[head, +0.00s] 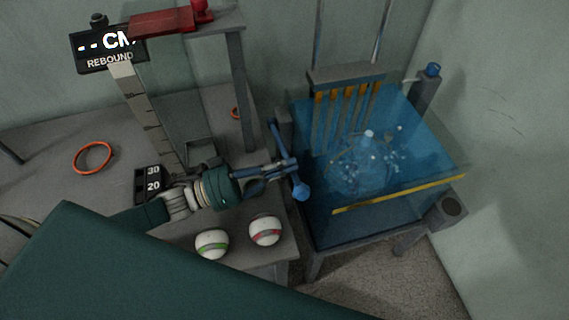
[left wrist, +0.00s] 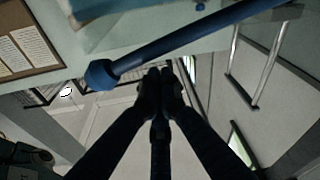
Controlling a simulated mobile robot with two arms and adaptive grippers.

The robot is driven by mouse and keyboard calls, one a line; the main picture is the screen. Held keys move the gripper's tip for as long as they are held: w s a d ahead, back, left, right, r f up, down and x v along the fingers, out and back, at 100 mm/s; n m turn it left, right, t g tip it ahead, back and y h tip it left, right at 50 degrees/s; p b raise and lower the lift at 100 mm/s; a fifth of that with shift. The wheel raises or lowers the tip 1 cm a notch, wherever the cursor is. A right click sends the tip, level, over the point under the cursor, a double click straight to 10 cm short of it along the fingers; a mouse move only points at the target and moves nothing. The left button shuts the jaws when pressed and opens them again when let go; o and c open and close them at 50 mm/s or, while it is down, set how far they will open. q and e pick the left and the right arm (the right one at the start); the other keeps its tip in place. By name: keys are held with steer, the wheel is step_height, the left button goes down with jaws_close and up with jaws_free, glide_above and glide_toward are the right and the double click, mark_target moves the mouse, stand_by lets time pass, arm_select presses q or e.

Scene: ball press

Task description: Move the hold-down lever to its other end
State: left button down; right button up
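The hold-down lever (head: 289,150) is a blue rod with a round knob (head: 301,190) at its lower end, on the left side of the blue tank. In the left wrist view the rod (left wrist: 190,40) crosses just past the fingertips, with its knob to the left. My left gripper (head: 290,165) reaches the lever from the left, a little above the knob. In the wrist view its fingertips (left wrist: 160,76) are together with nothing between them. I cannot tell whether they touch the rod. My right gripper is not in view.
The tank (head: 400,165) holds bubbling blue water and has a yellow front edge strip (head: 400,194). Two white balls, one green-banded (head: 212,243) and one red-banded (head: 265,230), lie on the grey table below my gripper. A rebound stand (head: 147,110) rises behind my forearm.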

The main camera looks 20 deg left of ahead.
arm_select(q)
steer(key=s+a+r, duration=0.1)
steer(key=s+a, duration=0.4)
steer(key=a, duration=0.3)
steer(key=shift+r+b, duration=0.15)
steer(key=shift+b, duration=0.2)
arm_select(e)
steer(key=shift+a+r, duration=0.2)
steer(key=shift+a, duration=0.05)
